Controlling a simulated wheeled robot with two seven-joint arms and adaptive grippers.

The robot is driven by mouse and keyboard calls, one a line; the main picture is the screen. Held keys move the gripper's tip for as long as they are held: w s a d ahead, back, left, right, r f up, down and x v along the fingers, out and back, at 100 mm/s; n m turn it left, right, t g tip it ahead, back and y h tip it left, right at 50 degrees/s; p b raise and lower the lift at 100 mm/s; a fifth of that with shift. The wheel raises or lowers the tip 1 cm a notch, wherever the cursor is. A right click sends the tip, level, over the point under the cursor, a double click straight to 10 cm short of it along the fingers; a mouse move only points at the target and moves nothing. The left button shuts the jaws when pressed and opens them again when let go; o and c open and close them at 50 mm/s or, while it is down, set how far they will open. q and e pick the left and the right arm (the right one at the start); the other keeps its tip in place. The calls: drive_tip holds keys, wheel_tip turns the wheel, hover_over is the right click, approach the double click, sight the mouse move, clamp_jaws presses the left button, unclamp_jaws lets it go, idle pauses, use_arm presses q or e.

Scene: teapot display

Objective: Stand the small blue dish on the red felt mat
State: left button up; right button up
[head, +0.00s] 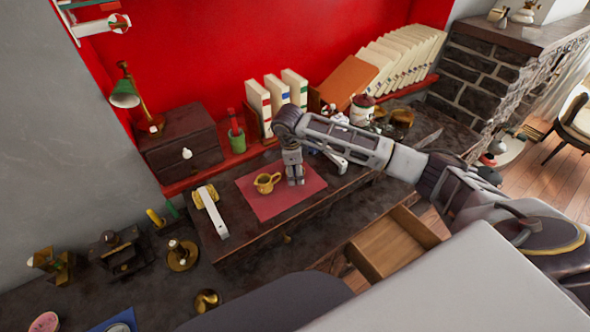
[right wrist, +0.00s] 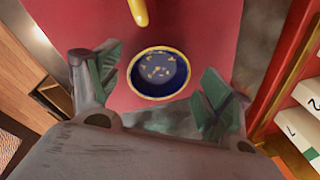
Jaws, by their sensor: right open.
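The small blue dish (right wrist: 160,73), dark blue with a gold rim and gold marks, appears to lie face up on the red felt mat (right wrist: 85,25), close to one edge of it. The mat also shows in the head view (head: 265,208), where I cannot see the dish near my gripper. My right gripper (head: 296,184) points down over the mat's right part. In the right wrist view its fingers (right wrist: 158,88) are open, one on each side of the dish, with gaps between them and the rim. My left gripper is not in view.
A white-handled item (head: 210,212) lies left of the mat. An open drawer (head: 392,242) juts out at the front right. Books (head: 272,98) and a green pot (head: 237,142) stand behind.

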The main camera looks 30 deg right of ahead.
wheel_tip(320, 180, up, 12)
drive_tip(key=s+a, duration=0.1)
drive_tip(key=shift+a+f+b, duration=0.25)
drive_tip(key=shift+a+b, duration=0.05)
drive_tip(key=shift+b, duration=0.05)
drive_tip(key=shift+s, duration=0.1)
idle(0.3)
